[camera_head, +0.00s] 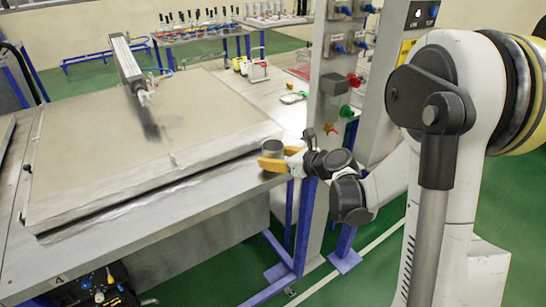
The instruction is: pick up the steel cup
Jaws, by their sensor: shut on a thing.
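The steel cup (272,149) is a small grey cylinder near the right front corner of the workbench (225,190), beside the large flat lid. My gripper (270,163) reaches in from the right, with yellow fingers shut on the cup. A finger covers the cup's lower part. I cannot tell whether the cup's base touches the bench top.
A large flat lid (120,150) with a pneumatic cylinder (126,62) covers most of the bench. A grey post (333,90) with valves and knobs stands close behind my gripper. Free bench top lies behind the cup. A table with several fittings (200,35) stands farther back.

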